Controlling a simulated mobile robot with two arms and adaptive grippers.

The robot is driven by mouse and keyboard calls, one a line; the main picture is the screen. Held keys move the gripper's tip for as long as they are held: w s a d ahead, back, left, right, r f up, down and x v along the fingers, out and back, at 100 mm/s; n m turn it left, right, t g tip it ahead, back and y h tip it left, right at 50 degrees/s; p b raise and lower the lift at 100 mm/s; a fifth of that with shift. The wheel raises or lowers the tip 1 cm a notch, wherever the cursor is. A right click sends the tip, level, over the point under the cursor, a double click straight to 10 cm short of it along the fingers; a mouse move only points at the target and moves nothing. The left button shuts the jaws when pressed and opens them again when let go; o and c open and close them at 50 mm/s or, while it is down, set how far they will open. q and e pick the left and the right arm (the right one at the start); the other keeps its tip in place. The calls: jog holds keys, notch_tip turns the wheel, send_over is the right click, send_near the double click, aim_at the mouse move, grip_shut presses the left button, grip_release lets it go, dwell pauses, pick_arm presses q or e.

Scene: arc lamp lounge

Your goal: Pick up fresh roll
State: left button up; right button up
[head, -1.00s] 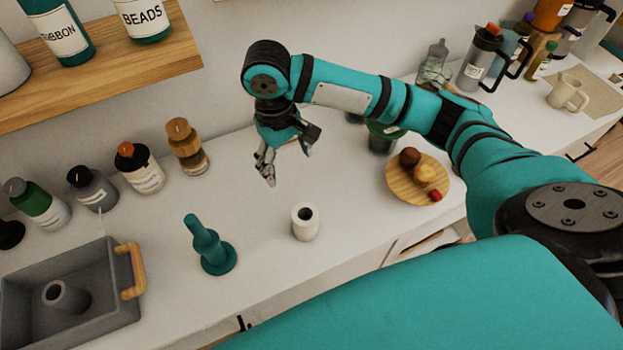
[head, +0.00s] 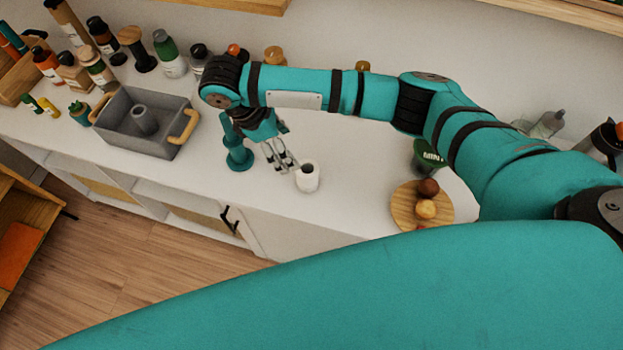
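The fresh roll (head: 308,183), a short white cylinder with a dark hole in its top, stands upright on the white counter. My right gripper (head: 281,163) hangs fingers down just to the left of the roll. Its fingers are spread and hold nothing, and they look close to the roll's upper left side; I cannot tell if they touch it. Left of the gripper, a teal post on a round base (head: 238,161) stands on the counter, partly hidden behind the gripper. My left gripper is not in view.
A grey bin (head: 165,148) with wooden handles holds a grey tube (head: 144,121) at the left. A round wooden board (head: 405,207) with food lies to the right. Bottles line the back wall. The counter's front edge runs below the roll.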

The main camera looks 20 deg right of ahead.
jog(key=b, duration=0.2)
send_near(306, 168)
jog(key=s+f, duration=0.1)
jog(key=f, duration=0.1)
jog(key=shift+s+d+f, duration=0.15)
jog(key=shift+d+f, duration=0.4)
jog(key=shift+f, duration=0.05)
jog(key=shift+s+d+f, duration=0.15)
jog(key=shift+d+f, duration=0.4)
jog(key=shift+f, duration=0.05)
jog(key=shift+x, duration=0.95)
jog(key=shift+d+f, duration=0.2)
jog(key=shift+s+f+p, duration=0.1)
jog(key=shift+f+p, duration=0.15)
jog(key=shift+p, duration=0.1)
jog(key=p+x, duration=0.1)
jog(key=x, duration=0.3)
jog(key=shift+s+d+f, duration=0.1)
jog(key=shift+f, duration=0.05)
jog(key=shift+d+f, duration=0.1)
jog(key=shift+f, duration=0.2)
jog(key=c, duration=0.4)
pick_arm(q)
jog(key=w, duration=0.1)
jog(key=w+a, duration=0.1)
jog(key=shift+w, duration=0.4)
pick_arm(e)
jog(key=c, duration=0.8)
